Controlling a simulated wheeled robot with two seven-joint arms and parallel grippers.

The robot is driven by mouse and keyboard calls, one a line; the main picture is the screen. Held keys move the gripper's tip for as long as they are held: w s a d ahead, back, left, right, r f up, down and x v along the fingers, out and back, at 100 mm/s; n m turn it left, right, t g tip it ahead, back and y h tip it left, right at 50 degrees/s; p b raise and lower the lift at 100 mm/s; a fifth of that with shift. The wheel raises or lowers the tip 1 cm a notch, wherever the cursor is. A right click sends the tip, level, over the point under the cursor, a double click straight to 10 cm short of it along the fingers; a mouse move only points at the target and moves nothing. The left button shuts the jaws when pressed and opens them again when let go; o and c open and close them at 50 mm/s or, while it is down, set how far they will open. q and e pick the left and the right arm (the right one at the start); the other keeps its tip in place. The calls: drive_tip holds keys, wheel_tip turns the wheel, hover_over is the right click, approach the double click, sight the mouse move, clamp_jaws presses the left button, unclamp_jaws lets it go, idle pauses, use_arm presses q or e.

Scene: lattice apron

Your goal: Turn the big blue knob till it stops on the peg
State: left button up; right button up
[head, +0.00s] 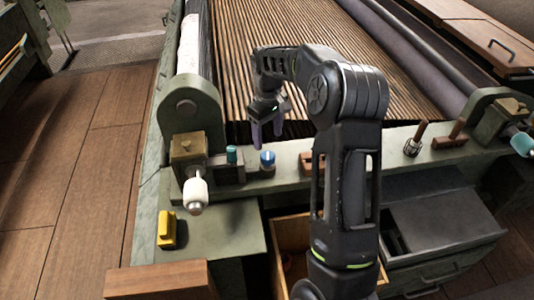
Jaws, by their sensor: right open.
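The big blue knob (267,160) stands on the green front rail of the machine, left of the picture's middle. It has a pale mark on its top. A small teal knob (231,154) sits to its left. I cannot make out for sure which part is the stop peg. My right gripper (268,130) points down just above and behind the blue knob in the picture. Its two fingers are apart with nothing between them, and they do not appear to touch the knob. My left gripper is out of view.
A white handle (195,192) sticks out at the left, and a yellow block (167,230) lies below it. An open wooden drawer (288,235) is below the rail. The slatted apron (300,60) fills the back.

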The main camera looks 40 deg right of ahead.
sight(268, 155)
drive_tip(key=shift+f, duration=0.1)
drive_tip(key=shift+f+p, duration=0.4)
drive_tip(key=shift+f, duration=3.45)
drive_tip(key=shift+c, duration=0.6)
drive_tip(key=c, duration=1.3)
